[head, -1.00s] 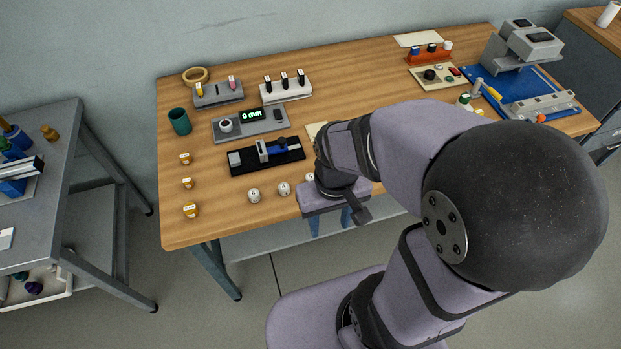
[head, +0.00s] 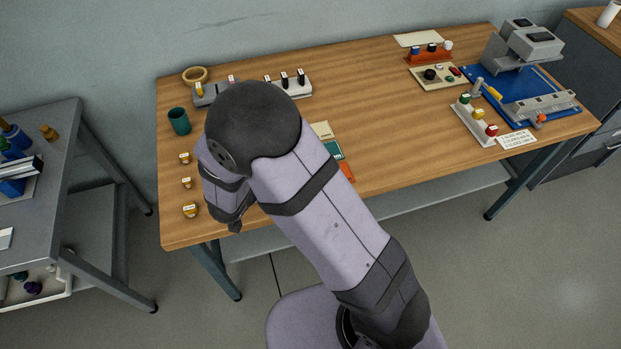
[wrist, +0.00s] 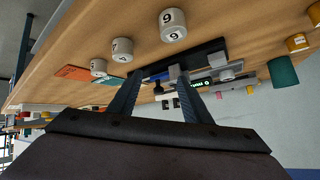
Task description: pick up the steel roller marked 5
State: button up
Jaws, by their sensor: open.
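Three pale grey rollers with dark digits stand on the wooden table in the wrist view. The largest-looking roller (wrist: 173,25) has marks resembling 9 or 6. The middle roller (wrist: 122,50) and the far roller (wrist: 98,67) have small digits that I cannot read surely. I cannot tell which is marked 5. My gripper (wrist: 158,78) is open and empty, its two dark blue fingers pointing towards the black tray, apart from the rollers. In the head view my arm hides the gripper and the rollers.
A black tray (wrist: 205,52) with a measuring slide lies beyond the rollers, a lit display (wrist: 200,84) behind it. A green cup (head: 179,121) and several yellow labelled pieces (head: 190,209) line the table's left side. The table's middle right (head: 400,140) is clear.

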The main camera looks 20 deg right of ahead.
jog(key=s+d+h, duration=0.1)
jog(key=s, duration=0.1)
jog(key=s+d+m+h, duration=0.1)
jog(key=s+h, duration=0.1)
jog(key=s+d+f+h, duration=0.1)
jog(key=s+h, duration=0.1)
jog(key=shift+d+m+g, duration=0.4)
jog(key=shift+s+d+h, duration=0.35)
jog(key=shift+s+h, duration=0.3)
jog(key=shift+h, duration=0.05)
jog(key=shift+p+x, duration=1.2)
jog(key=shift+x, duration=2.45)
jog(key=shift+f, duration=0.15)
grip_shut()
